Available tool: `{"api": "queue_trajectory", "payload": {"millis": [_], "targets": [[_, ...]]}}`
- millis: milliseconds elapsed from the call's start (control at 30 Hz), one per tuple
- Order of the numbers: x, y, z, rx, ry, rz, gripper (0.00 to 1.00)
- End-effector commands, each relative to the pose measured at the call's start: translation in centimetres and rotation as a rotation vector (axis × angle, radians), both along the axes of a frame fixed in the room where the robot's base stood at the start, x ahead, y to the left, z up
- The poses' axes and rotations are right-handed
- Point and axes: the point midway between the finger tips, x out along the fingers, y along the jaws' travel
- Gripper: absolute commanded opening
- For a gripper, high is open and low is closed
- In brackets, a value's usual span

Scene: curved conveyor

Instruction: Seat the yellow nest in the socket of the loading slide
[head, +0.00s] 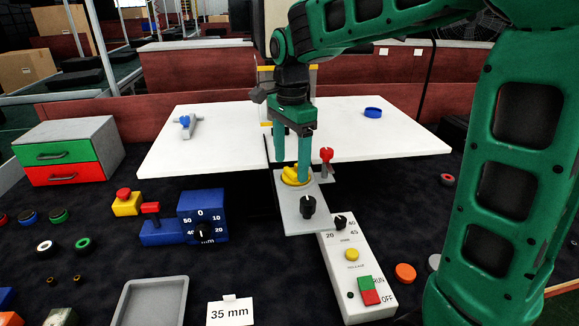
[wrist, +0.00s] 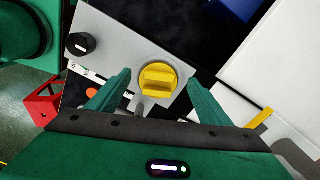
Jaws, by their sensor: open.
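The yellow nest (head: 291,180) is a round disc with a raised block on top. It is on the grey plate of the loading slide (head: 291,216), towards its far end, beyond the black knob (head: 308,207). The wrist view shows the nest (wrist: 158,80) level with the plate (wrist: 115,48), a grey ring edge around it. I cannot tell whether it is fully down in the socket, which it hides. My gripper (head: 291,172) is above the slide, pointing down. In the wrist view my gripper (wrist: 159,77) is open, one finger each side of the nest, with gaps.
A red clamp (head: 326,156) stands just right of the slide's far end. The white table (head: 210,145) lies behind. A control box (head: 350,262) is in front, and a blue dial unit (head: 203,205) is to the left. A grey tray (head: 150,300) lies front left.

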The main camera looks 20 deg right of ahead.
Motion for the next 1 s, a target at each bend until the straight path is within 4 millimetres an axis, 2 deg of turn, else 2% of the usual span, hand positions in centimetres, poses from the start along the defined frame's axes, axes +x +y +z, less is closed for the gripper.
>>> {"api": "queue_trajectory", "payload": {"millis": [300,500,700,1000], "targets": [[0.1,0.0,6.4,0.001,-0.004,0.000,0.73],[0.1,0.0,9.0,0.001,-0.003,0.000,0.73],[0.0,0.0,9.9,0.000,-0.001,0.000,0.73],[0.0,0.0,9.9,0.000,0.000,0.000,0.73]]}}
